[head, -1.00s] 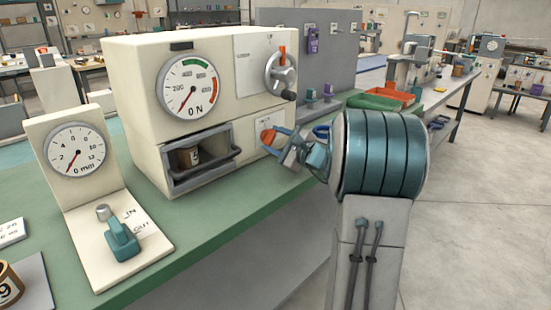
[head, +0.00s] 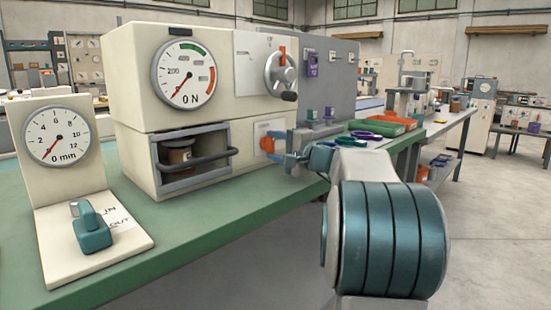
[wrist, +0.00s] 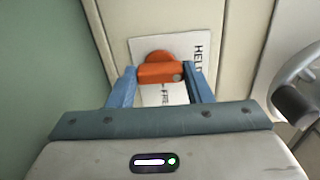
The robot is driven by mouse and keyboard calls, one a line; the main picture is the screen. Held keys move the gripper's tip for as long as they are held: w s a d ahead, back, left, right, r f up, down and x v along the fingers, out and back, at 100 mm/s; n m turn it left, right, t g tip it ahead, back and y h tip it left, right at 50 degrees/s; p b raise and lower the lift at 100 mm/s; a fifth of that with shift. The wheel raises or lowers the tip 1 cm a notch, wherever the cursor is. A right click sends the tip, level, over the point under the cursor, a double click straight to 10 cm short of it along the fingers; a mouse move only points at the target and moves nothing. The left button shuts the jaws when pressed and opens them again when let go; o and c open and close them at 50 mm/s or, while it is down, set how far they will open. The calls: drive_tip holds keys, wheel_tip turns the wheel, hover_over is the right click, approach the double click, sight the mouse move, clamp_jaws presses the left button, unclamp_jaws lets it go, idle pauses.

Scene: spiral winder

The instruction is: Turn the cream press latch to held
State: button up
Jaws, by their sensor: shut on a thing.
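The cream press (head: 125,75) stands on the green bench, with its orange latch (head: 266,144) low on the right of its front. In the wrist view the orange latch (wrist: 160,72) sits on a white plate (wrist: 190,46) with a partly hidden "HEL…" label at its right and "FRE…" lettering below. My gripper (wrist: 161,82) is shut on the latch, one blue finger at each end of its orange bar. In the head view my gripper (head: 277,150) reaches the latch from the right. The fingers and wrist partly cover the plate.
Green and orange trays (head: 375,127) lie behind my arm.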

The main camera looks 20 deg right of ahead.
drive_tip(key=shift+n, duration=0.3)
drive_tip(key=o, duration=1)
drive_tip(key=p+v, duration=0.2)
drive_tip(key=v, duration=1.2)
drive_tip(key=shift+w+a, duration=0.1)
